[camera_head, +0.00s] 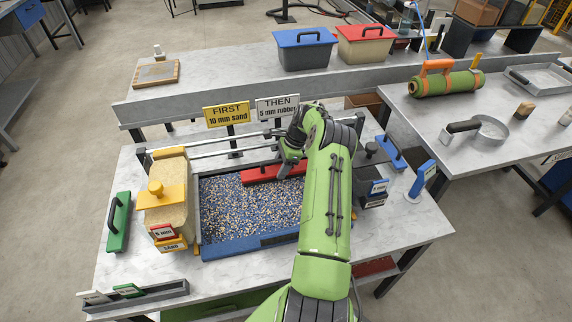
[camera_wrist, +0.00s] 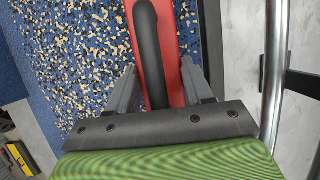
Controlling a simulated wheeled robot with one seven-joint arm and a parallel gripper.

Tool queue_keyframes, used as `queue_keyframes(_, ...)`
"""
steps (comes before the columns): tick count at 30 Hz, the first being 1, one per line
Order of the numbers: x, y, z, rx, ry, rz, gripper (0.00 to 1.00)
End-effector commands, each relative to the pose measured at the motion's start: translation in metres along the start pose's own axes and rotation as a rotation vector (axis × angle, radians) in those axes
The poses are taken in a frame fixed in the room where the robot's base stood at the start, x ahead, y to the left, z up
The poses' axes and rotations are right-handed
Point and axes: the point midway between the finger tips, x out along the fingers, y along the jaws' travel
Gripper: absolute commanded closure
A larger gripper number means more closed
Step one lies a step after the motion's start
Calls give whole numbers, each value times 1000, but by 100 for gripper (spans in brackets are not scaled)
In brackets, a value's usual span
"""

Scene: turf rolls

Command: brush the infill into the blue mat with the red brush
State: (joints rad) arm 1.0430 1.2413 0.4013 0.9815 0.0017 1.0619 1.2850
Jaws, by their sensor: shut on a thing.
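The blue mat (camera_head: 245,212) lies in a tray on the near table, speckled with tan and dark infill over most of its surface. The red brush (camera_head: 262,174) rests along the far edge of the mat. My gripper (camera_head: 291,150) is above the brush, partly hidden by my green arm. In the wrist view my gripper (camera_wrist: 160,88) is shut on the black handle (camera_wrist: 150,55) of the red brush (camera_wrist: 184,40). Infill on the blue mat (camera_wrist: 75,45) shows left of the brush; the brush's underside is hidden.
A dark box (camera_head: 374,193) and blue tools stand at the right. Signs (camera_head: 226,112) and rails lie behind.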

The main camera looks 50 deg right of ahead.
Motion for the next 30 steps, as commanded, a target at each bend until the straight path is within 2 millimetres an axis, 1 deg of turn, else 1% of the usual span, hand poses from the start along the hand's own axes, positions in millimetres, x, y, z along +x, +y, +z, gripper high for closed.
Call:
queue_keyframes(7,-1,0,-3,1,0,-1,80)
queue_keyframes(16,-11,0,-31,3,1,-1,80)
queue_keyframes(25,-14,0,-30,1,1,0,80)
queue_keyframes(30,-28,0,-24,0,0,-1,80)
